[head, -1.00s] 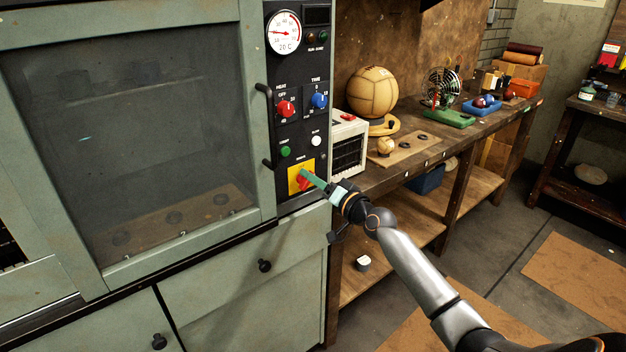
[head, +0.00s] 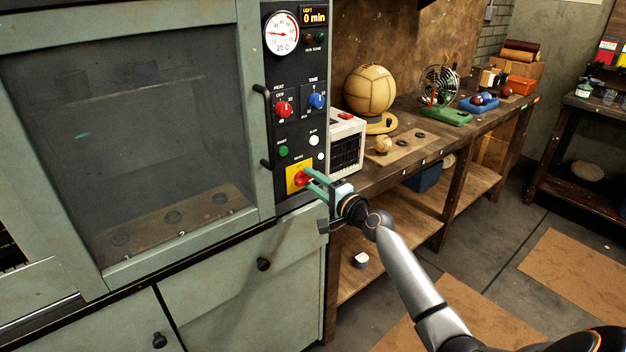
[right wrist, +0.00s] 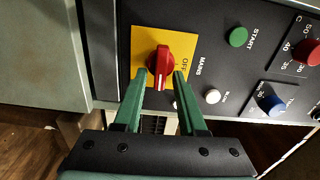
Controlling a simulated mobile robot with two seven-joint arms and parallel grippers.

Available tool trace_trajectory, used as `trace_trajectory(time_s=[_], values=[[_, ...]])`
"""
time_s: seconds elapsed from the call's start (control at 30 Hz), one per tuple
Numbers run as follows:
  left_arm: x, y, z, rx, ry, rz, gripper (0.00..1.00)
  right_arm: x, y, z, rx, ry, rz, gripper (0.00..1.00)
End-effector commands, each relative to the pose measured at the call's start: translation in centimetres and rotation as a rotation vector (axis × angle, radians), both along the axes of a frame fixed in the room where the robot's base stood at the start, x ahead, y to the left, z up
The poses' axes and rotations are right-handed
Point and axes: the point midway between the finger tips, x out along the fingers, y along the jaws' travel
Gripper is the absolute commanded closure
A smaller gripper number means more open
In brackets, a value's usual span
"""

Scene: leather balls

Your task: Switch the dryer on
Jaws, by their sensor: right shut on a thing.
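The dryer (head: 150,285) is the green cabinet at the left, its windowed door closed. Its black control panel (head: 279,72) carries a red mains switch (head: 300,179) on a yellow plate, low on the panel. My right gripper (head: 309,180) is shut on this switch. In the right wrist view its green fingertips (right wrist: 160,76) lie on both sides of the red knob (right wrist: 162,60); an OFF mark shows beside it. The display (head: 314,17) is lit and reads 0 min. The green start button (head: 283,151) is above the switch. My left gripper is not in view.
A small heater-like box (head: 346,145) stands close right of the panel on the workbench (head: 405,180). A leather ball (head: 370,90), a fan (head: 439,85) and trays stand further along. The dryer's door handle (head: 264,125) is left of the panel.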

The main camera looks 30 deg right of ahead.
Motion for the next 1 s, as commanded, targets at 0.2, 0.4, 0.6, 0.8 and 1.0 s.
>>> trace_trajectory(time_s=[0.2, 0.4, 0.6, 0.8, 1.0], values=[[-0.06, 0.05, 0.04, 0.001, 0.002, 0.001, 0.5, -0.01, 0.01, -0.12, 0.044, 0.004, 0.0, 1.0], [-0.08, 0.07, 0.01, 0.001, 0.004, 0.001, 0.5, -0.01, 0.0, -0.15, 0.052, 0.006, 0.0, 1.0], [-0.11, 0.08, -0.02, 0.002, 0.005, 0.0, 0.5, -0.01, 0.01, -0.15, 0.051, 0.006, 0.001, 1.0], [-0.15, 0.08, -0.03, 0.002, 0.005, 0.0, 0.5, 0.0, 0.02, -0.14, 0.05, 0.005, 0.0, 0.53], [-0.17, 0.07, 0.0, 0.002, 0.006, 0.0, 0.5, -0.16, -0.01, -0.1, 0.049, 0.005, 0.0, 0.53]])
